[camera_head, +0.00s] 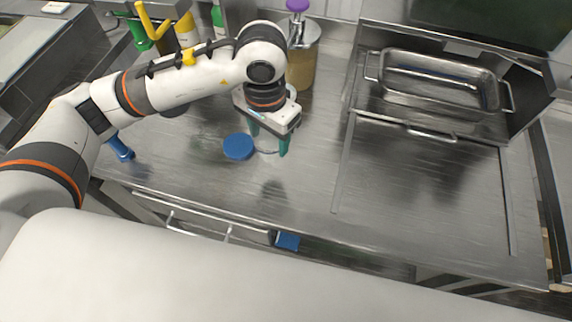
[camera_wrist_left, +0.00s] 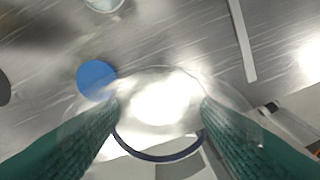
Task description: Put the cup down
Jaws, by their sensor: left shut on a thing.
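My left gripper (camera_head: 268,143) points down over the steel counter (camera_head: 200,185), its green fingers closed on a clear cup. In the left wrist view the cup (camera_wrist_left: 160,95) is between the two green fingers (camera_wrist_left: 155,135), see-through with a pale round rim and a dark curved line at its near side. In the head view only a faint cup rim (camera_head: 266,151) shows between the fingertips. The cup is at or just above the counter; I cannot tell whether it touches. My right gripper is not in view.
A blue disc (camera_head: 238,147) lies just left of the cup. Behind my gripper stands a brownish container with a purple knob (camera_head: 298,5). A steel pan (camera_head: 440,95) sits at the right back. A blue handle (camera_head: 120,148) lies left. The counter right of my gripper is clear.

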